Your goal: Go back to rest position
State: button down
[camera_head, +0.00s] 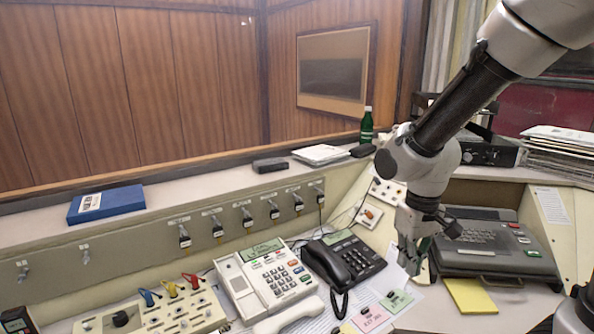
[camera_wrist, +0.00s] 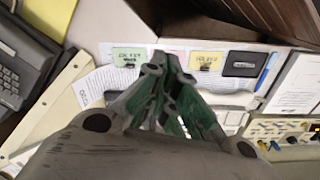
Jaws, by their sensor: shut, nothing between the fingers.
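My gripper (camera_head: 411,262) hangs from my arm in the head view, pointing down above the papers on the console desk, between the black phone and the dark typewriter-like machine. In the wrist view my gripper (camera_wrist: 163,75) shows its green and grey fingers drawn together and empty. Papers and small cards lie beyond the fingertips. I cannot tell the exact gap between fingertips and desk.
A black phone (camera_head: 345,259) and a white phone (camera_head: 266,281) stand left of my gripper. The dark machine (camera_head: 492,244) is close on its right, with a yellow pad (camera_head: 469,296) in front. A green bottle (camera_head: 367,126) stands on the back ledge.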

jog(key=s+d+r+m+t, duration=0.3)
jog(key=s+d+r, duration=0.8)
jog(key=r, duration=0.4)
jog(key=shift+s+d+m+t, duration=0.15)
jog(key=shift+d+m+t, duration=0.3)
jog(key=shift+d, duration=0.25)
